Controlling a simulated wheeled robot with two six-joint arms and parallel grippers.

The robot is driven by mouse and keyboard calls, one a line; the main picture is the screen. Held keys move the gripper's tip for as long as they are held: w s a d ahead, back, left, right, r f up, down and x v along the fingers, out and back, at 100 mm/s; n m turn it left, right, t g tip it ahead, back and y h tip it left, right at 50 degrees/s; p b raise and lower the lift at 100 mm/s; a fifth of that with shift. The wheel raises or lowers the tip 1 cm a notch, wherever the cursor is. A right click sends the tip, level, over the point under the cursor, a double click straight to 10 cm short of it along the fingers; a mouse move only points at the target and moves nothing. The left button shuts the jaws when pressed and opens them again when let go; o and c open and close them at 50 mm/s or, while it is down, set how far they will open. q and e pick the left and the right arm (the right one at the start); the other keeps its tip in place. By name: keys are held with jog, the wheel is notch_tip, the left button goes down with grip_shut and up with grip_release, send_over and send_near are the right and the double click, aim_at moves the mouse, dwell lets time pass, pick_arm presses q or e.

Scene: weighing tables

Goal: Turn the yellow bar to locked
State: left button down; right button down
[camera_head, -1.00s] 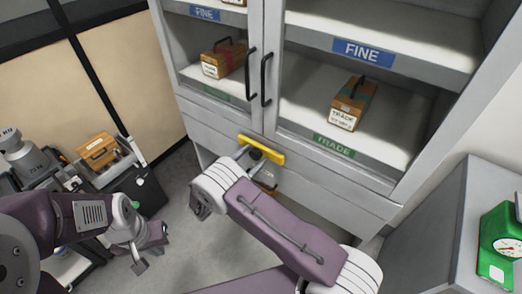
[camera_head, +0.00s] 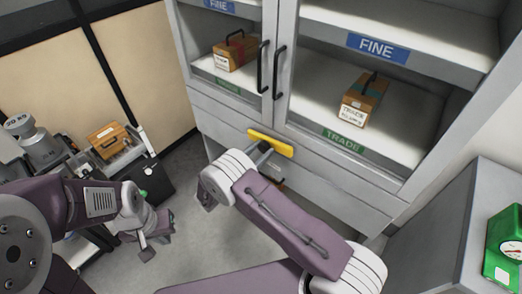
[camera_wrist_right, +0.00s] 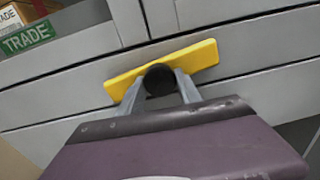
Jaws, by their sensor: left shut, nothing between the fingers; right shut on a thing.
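The yellow bar (camera_head: 270,142) is on the grey cabinet's front, just below the two glass doors. It lies lengthwise roughly along the cabinet's front seams; its right end is a little higher in the right wrist view (camera_wrist_right: 203,55). A round black knob (camera_wrist_right: 159,80) stands out from the bar's middle. My right gripper (camera_wrist_right: 160,86) is shut on this knob, one finger on each side. In the head view the right gripper (camera_head: 261,153) reaches the bar from below, and the knob is hidden. My left gripper (camera_head: 147,252) is shut and empty, low at the left, far from the bar.
The cabinet (camera_head: 225,118) has doors with black handles (camera_head: 279,72) above the bar. Wooden boxes stand on its shelves. A cart (camera_head: 150,180) with a wooden box (camera_head: 108,140) and metal weights is at the left. A green dial scale (camera_head: 503,250) stands on a grey table (camera_head: 425,230) at right.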

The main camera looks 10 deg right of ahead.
jog(key=n, duration=0.4)
jog(key=shift+s+d, duration=0.1)
jog(key=n, duration=0.4)
jog(key=shift+p, duration=0.35)
jog(key=n, duration=0.4)
jog(key=shift+n+p, duration=0.3)
jog(key=shift+d+n+t, duration=0.1)
jog(key=shift+n+t, duration=0.3)
jog(key=shift+n, duration=1.6)
jog(key=shift+p, duration=0.3)
jog(key=c, duration=1)
grip_release()
jog(key=shift+o, duration=0.9)
jog(key=shift+d, duration=0.1)
